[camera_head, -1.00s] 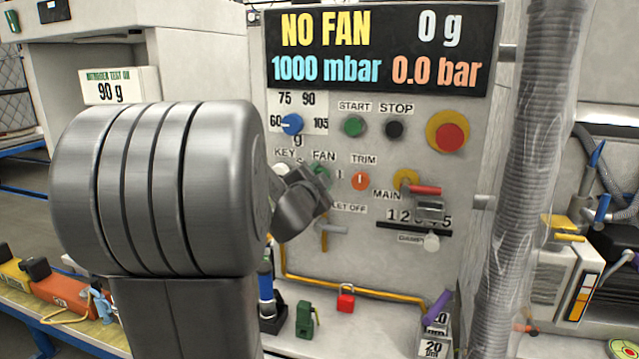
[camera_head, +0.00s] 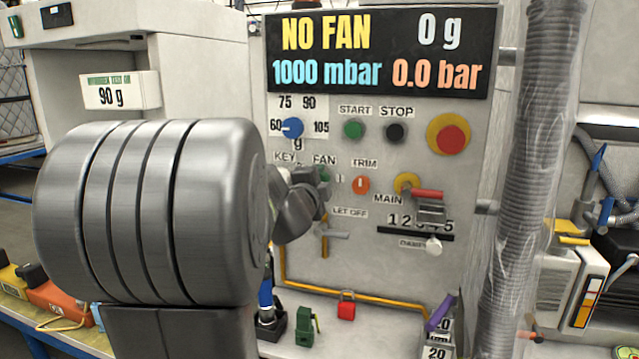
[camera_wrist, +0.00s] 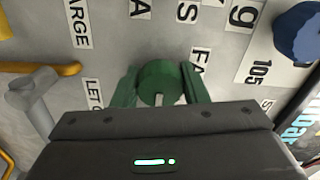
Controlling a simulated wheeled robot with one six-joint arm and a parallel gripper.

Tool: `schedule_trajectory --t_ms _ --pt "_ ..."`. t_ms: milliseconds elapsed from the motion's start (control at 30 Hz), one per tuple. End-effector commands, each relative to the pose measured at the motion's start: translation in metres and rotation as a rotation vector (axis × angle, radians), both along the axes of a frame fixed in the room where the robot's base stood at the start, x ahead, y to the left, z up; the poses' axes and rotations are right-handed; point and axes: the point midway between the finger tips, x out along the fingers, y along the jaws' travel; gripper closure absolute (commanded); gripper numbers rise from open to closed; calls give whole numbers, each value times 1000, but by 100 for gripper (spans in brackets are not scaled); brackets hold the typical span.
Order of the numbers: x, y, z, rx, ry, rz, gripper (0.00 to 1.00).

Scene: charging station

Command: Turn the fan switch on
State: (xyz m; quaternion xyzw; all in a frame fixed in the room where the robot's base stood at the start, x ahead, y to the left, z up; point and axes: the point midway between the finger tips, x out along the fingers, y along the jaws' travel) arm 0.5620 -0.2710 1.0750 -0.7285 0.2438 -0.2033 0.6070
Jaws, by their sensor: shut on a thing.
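The green fan switch (camera_head: 324,173) is a round knob below the FAN label on the grey panel, mostly hidden by my gripper in the head view. In the wrist view the switch (camera_wrist: 158,80) sits between the two green fingers of my gripper (camera_wrist: 159,90), which is shut on it. The fingers lie on either side of the knob, and a pale mark shows on the knob's near part. The display (camera_head: 383,50) reads NO FAN, 0 g, 1000 mbar and 0.0 bar.
Close around the switch are the orange TRIM knob (camera_head: 361,184), the blue dial (camera_head: 291,127), the green START button (camera_head: 354,129) and a grey LET OFF handle (camera_head: 334,235). A red padlock (camera_head: 346,307) is below. A ribbed hose (camera_head: 520,170) runs down at right.

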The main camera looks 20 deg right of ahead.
Motion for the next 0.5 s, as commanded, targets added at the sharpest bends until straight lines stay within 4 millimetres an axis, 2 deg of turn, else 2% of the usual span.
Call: schedule_trajectory --t_ms 267,300,400,500 --pt "0 0 -2 3 1 -1 83" --pt "0 0 -2 3 1 -1 54" --pt "0 0 -1 2 1 0 39" --pt "0 0 -1 2 1 0 39"
